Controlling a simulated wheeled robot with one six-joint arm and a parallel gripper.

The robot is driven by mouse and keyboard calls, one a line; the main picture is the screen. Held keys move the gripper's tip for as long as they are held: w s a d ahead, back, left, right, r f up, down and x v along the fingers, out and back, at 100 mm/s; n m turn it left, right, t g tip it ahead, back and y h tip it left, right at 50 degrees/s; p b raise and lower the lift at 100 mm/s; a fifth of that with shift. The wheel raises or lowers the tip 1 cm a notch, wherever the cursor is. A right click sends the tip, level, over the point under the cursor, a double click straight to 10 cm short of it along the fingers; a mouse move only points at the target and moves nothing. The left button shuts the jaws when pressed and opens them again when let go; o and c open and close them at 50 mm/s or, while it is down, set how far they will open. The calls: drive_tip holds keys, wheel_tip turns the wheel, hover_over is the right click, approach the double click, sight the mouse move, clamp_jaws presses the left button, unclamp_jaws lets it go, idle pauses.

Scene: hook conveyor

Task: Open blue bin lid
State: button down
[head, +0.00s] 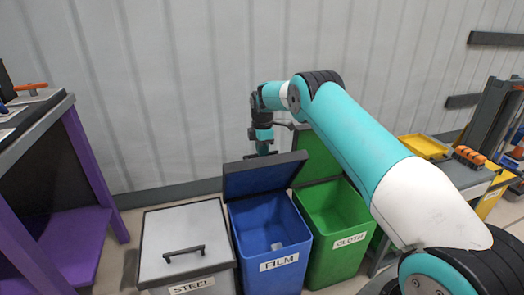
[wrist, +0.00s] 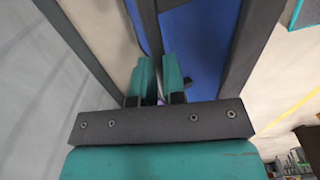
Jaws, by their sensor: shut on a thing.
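The blue bin (head: 265,225), labelled FILM, stands in the middle of the row with its mouth open. Its dark lid (head: 262,177) is raised and tilted up at the back of the bin. My gripper (head: 262,150) is at the lid's upper edge, with its fingertips partly hidden behind the lid. In the wrist view my gripper's teal fingers (wrist: 158,80) are close together on a dark edge of the lid (wrist: 149,30), with blue showing to the right. The exact part between the fingers is hard to make out.
A grey bin (head: 187,240) labelled STEEL is left, its lid down with a black handle (head: 184,254). A green bin (head: 335,225) labelled CLOTH is right, lid up. A purple-legged bench (head: 85,175) is far left. A yellow tray (head: 423,147) is right. The corrugated wall is close behind.

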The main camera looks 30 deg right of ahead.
drive_tip(key=f, duration=0.2)
drive_tip(key=shift+s+a+f, duration=0.1)
drive_tip(key=shift+s+f, duration=0.25)
drive_tip(key=shift+s, duration=0.05)
drive_tip(key=c, duration=1)
unclamp_jaws()
drive_tip(key=shift+c, duration=0.2)
drive_tip(key=shift+w+r, duration=0.1)
drive_tip(key=shift+r, duration=0.3)
drive_tip(key=shift+c, duration=0.6)
wheel_tip(320, 180, up, 18)
drive_tip(key=p, duration=0.2)
drive_tip(key=shift+p, duration=0.4)
